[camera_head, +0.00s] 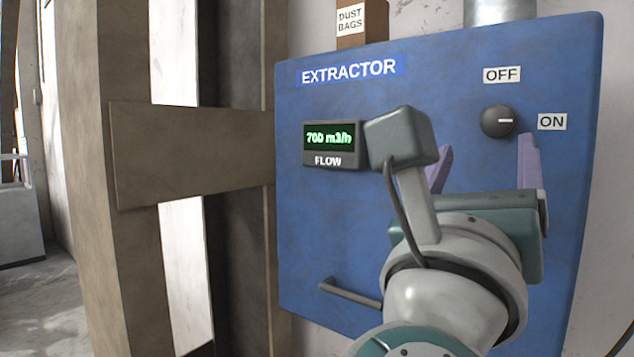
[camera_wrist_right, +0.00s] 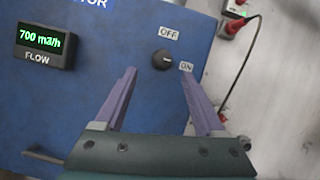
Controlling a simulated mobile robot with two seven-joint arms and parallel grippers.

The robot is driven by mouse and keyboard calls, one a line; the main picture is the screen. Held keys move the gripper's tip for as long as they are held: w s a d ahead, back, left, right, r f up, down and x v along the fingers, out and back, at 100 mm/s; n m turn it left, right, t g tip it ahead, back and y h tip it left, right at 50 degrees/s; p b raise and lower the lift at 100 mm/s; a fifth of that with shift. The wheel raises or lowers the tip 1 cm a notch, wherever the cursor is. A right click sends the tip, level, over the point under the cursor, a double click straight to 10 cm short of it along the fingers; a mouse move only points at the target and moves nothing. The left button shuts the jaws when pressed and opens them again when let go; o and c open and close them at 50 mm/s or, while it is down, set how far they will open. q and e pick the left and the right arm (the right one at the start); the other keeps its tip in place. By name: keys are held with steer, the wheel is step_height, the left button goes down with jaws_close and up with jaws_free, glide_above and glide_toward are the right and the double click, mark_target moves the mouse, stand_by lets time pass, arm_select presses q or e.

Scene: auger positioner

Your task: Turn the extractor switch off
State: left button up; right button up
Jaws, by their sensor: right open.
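The extractor panel (camera_head: 330,230) is a blue board labelled EXTRACTOR. Its switch (camera_head: 497,121) is a round black knob at the upper right, with its white mark pointing right toward the ON label (camera_head: 552,121). The OFF label (camera_head: 502,75) sits above the knob. The flow display (camera_head: 333,137) reads 700 m3/h in green. My right gripper (camera_head: 484,160) is open and empty, its purple fingers in front of the panel, below the knob. In the right wrist view the knob (camera_wrist_right: 161,60) lies beyond and between the spread fingertips, apart from them. My left gripper is out of view.
A dark bar handle (camera_head: 350,292) sticks out at the panel's lower left. A wooden post and crosspiece (camera_head: 190,150) stand to the left. A red plug (camera_wrist_right: 236,26) with a cable hangs on the wall at the right. A DUST BAGS box (camera_head: 362,22) is above.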

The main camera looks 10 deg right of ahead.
mark_target(496, 124)
steer(key=shift+m+g, duration=0.3)
steer(key=p+x, duration=0.4)
steer(key=x, duration=0.4)
steer(key=shift+d+r, duration=0.15)
steer(key=shift+d, duration=0.2)
steer(key=shift+w+d+r, duration=0.1)
steer(key=shift+w+d, duration=0.35)
steer(key=shift+d, duration=0.05)
jaws_close()
